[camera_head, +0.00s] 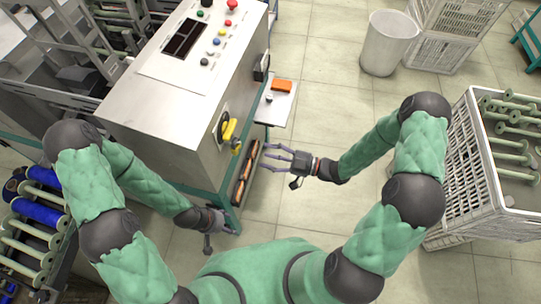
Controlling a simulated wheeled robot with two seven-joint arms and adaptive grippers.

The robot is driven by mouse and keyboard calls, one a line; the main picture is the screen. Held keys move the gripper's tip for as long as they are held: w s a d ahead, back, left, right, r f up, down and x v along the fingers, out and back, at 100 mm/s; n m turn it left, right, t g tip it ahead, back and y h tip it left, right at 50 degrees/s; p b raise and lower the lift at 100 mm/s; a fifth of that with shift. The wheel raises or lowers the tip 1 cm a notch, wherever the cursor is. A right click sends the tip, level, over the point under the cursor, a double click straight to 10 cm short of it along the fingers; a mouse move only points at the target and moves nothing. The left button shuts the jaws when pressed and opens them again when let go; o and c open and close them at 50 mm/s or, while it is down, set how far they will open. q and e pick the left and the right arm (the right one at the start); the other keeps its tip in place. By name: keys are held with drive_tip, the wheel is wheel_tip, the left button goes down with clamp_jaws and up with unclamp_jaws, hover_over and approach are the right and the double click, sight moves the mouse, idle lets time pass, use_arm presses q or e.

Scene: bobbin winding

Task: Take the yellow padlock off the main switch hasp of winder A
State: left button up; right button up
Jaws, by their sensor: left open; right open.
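The metal winder cabinet (150,110) stands left of centre. On its right-hand side face is the dark main switch (222,124) with a yellow part (230,130) on it. A smaller yellow piece, apparently the padlock (237,147), hangs just below; the hasp and shackle are too small to make out. My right gripper (265,157) is open and empty, its fingers pointing left toward the cabinet, a short way right of the padlock in the picture. My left gripper (233,227) is open near the cabinet's lower front corner, below the switch in the picture.
A small shelf (274,112) with an orange item (281,86) juts from the cabinet beyond the switch. A bobbin rack (35,225) stands left, a bobbin crate (487,185) right, and a bin (388,45) behind. Floor between is clear.

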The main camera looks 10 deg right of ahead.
sight(239, 147)
drive_tip(key=shift+x, duration=4.45)
drive_tip(key=c, duration=1)
drive_tip(key=shift+s+f, duration=0.1)
drive_tip(key=shift+c, duration=0.5)
drive_tip(key=shift+r, duration=0.55)
drive_tip(key=shift+d, duration=0.2)
drive_tip(key=shift+s+d, duration=0.25)
drive_tip(key=shift+d, duration=0.45)
drive_tip(key=shift+v, duration=2.05)
